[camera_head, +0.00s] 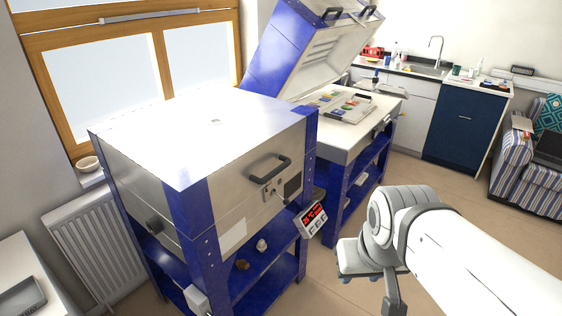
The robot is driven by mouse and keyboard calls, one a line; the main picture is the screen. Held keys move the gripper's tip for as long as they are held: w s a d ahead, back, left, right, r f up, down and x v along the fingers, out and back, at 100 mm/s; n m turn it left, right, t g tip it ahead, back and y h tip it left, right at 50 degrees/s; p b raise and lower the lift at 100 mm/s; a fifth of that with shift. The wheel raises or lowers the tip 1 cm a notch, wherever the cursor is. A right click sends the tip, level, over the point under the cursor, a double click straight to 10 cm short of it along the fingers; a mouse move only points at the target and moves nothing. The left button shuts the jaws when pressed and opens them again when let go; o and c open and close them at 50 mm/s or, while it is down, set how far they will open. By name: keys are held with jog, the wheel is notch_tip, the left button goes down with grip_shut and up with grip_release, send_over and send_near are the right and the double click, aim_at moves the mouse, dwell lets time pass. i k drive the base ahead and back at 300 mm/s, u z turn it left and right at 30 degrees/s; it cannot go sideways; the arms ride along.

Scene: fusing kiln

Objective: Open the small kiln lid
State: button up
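The small kiln (215,165) stands at the left, a steel box with blue corner posts. Its lid (205,125) is down, with a flat white top. A black handle (270,168) sticks out from the lid's front face, above a latch (272,187). My arm reaches in from the lower right, and my gripper (360,272) is at its end, pointing down. It is to the right of the kiln and below the handle, apart from both. Its fingers are too small and turned away to show whether they are open, and no held object is seen.
A control box (311,218) with a red display sticks out at the kiln's front right corner. A larger kiln (335,150) with its lid (310,50) raised stands behind. Shelves (265,265) are under the small kiln.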

aim_at(193, 157)
jog(key=u, duration=0.05)
jog(key=i, duration=1)
jog(key=z, duration=0.05)
